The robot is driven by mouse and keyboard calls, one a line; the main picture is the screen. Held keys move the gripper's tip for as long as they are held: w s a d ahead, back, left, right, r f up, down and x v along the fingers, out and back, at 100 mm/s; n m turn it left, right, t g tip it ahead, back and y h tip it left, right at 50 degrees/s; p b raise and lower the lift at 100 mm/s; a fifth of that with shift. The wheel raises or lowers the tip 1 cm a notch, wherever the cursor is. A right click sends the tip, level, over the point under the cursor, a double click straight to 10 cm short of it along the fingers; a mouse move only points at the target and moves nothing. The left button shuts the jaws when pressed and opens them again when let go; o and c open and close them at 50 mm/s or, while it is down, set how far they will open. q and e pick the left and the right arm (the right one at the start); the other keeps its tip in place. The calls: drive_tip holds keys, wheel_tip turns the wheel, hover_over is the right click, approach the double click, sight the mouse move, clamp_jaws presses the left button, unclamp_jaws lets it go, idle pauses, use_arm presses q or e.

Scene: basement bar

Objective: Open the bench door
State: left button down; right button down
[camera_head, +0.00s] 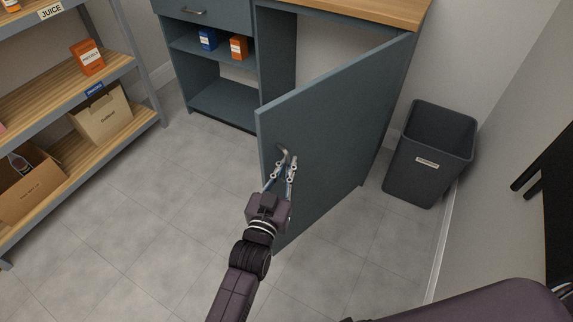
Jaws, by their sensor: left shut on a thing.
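The bench door (335,130) is a blue-grey panel, hinged on its right side and swung well out from the bench. Its metal handle (283,151) is near the free left edge, at about mid-height. My left gripper (285,163) is shut on the handle, and its wrist hides part of the door's lower left. The bench (277,55) has a wooden top (385,10), and part of its inside shows above the door. My right gripper is not in view.
Open shelves left of the door hold a blue box (208,39) and an orange box (239,47). A dark bin (430,150) stands at the right, by the wall. A shelving rack (110,75) with cardboard boxes is at the left. The tiled floor between is clear.

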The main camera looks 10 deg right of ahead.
use_arm(q)
drive_tip(key=c, duration=2.3)
unclamp_jaws()
drive_tip(key=shift+a, duration=0.15)
drive_tip(key=shift+c, duration=0.2)
drive_tip(key=v, duration=1.2)
